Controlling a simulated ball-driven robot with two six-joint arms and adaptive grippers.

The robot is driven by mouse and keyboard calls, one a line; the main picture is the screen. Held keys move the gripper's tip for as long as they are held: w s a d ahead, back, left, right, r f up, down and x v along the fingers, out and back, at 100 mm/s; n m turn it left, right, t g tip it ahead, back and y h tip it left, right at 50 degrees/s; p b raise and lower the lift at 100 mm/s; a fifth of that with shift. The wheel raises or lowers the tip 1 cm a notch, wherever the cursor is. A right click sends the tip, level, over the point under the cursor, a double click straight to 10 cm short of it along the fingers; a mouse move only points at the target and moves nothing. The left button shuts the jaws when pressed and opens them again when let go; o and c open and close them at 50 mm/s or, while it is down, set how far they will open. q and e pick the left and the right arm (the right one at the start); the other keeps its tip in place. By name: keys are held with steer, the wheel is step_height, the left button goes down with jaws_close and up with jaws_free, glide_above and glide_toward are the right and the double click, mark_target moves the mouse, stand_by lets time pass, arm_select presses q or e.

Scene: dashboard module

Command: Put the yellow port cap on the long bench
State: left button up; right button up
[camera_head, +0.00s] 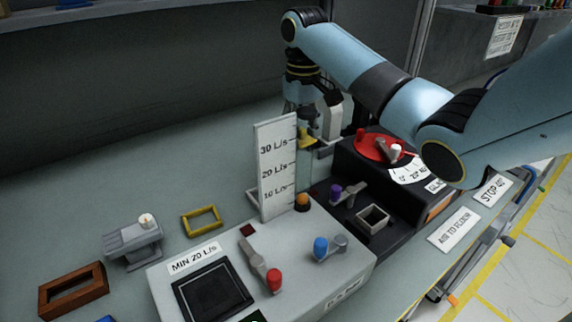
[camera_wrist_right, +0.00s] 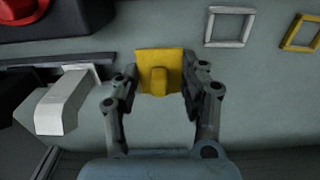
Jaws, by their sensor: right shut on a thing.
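The yellow port cap (camera_wrist_right: 158,72) is a square yellow plate with a raised knob, seen between the fingers in the right wrist view. My right gripper (camera_wrist_right: 158,85) is shut on it. In the head view, the right gripper (camera_head: 303,128) points down behind the white scale panel, and a bit of the yellow cap (camera_head: 306,139) shows at its fingers. The long bench (camera_head: 120,185) is the grey-green surface below. The exact gap between cap and bench cannot be told. My left gripper is not in view.
A white scale panel (camera_head: 276,165) stands in front of my right gripper. A black module with a red disc (camera_head: 378,148) is to its right. A grey console (camera_head: 270,262) with knobs is in front.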

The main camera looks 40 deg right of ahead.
steer(key=f, duration=0.5)
steer(key=shift+s+f, duration=0.2)
steer(key=shift+f, duration=0.05)
step_height(320, 180, down, 4)
steer(key=shift+r, duration=0.1)
steer(key=o, duration=0.8)
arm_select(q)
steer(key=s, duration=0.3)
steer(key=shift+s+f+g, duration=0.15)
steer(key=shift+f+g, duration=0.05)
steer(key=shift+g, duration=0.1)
arm_select(e)
steer(key=shift+o, duration=0.2)
step_height(320, 180, up, 12)
steer(key=shift+r, duration=0.1)
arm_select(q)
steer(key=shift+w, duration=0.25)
